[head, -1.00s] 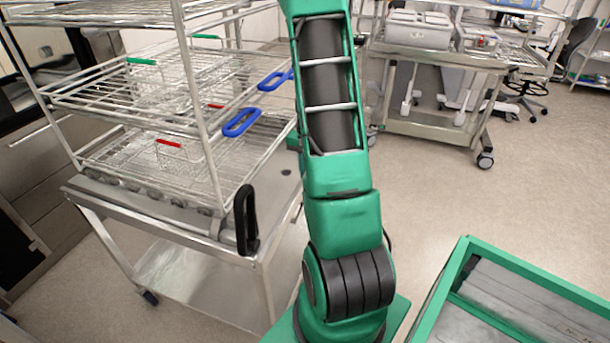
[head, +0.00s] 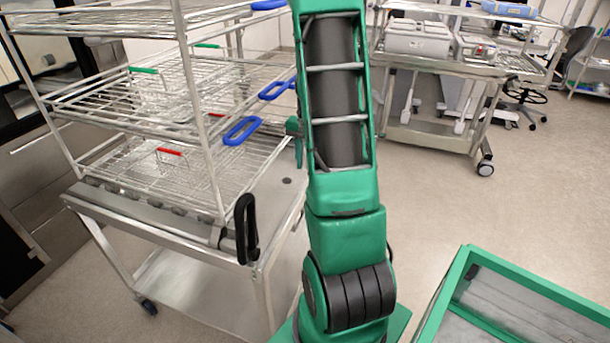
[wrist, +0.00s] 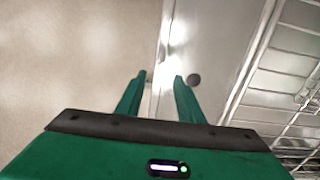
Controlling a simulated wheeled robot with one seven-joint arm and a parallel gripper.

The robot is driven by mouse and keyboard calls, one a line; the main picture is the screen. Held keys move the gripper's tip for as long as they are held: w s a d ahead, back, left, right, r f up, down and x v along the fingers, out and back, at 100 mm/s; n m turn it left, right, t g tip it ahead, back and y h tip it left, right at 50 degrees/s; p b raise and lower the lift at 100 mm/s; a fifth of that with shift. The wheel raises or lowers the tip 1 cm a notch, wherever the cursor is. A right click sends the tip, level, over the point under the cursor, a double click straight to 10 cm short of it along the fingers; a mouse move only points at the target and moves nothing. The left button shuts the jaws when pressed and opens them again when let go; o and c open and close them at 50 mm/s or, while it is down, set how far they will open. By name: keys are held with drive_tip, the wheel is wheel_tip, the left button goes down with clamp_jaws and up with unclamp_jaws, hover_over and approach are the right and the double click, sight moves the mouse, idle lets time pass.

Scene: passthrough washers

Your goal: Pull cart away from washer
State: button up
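The metal cart (head: 190,287) stands at the left in the head view and carries a tall wire rack (head: 203,150). A black upright handle (head: 245,228) is at its front corner. My gripper (head: 299,158) shows partly behind my arm, at the cart top's right edge, fingers pointing down. In the wrist view, my gripper (wrist: 161,76) has its two green fingers apart. The bright metal edge of the cart top (wrist: 178,40) runs up between and beyond them. A dark round spot (wrist: 193,80) lies beside the right finger. I cannot tell whether the fingers touch the edge.
The washer (head: 35,150) stands behind the cart at far left. A green-framed bin (head: 450,285) is at lower right. Another cart with equipment (head: 430,65) stands at the back. Floor (head: 440,205) between them is clear. Blue handles (head: 242,130) stick out from the rack.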

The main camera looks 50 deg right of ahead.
drive_tip(key=shift+r, duration=1.25)
drive_tip(key=s+a+r+n, duration=0.2)
drive_tip(key=s+a+r, duration=0.25)
drive_tip(key=a, duration=0.25)
drive_tip(key=s+a+r+n, duration=0.2)
drive_tip(key=s+a+r, duration=0.25)
drive_tip(key=a, duration=0.25)
drive_tip(key=s+a+r+n, duration=0.1)
drive_tip(key=s+a+n, duration=0.2)
drive_tip(key=s+a, duration=0.6)
drive_tip(key=shift+s+a+n, duration=0.25)
drive_tip(key=shift+s+n, duration=0.05)
drive_tip(key=shift+s, duration=0.5)
drive_tip(key=shift+c, duration=0.4)
drive_tip(key=shift+s, duration=0.15)
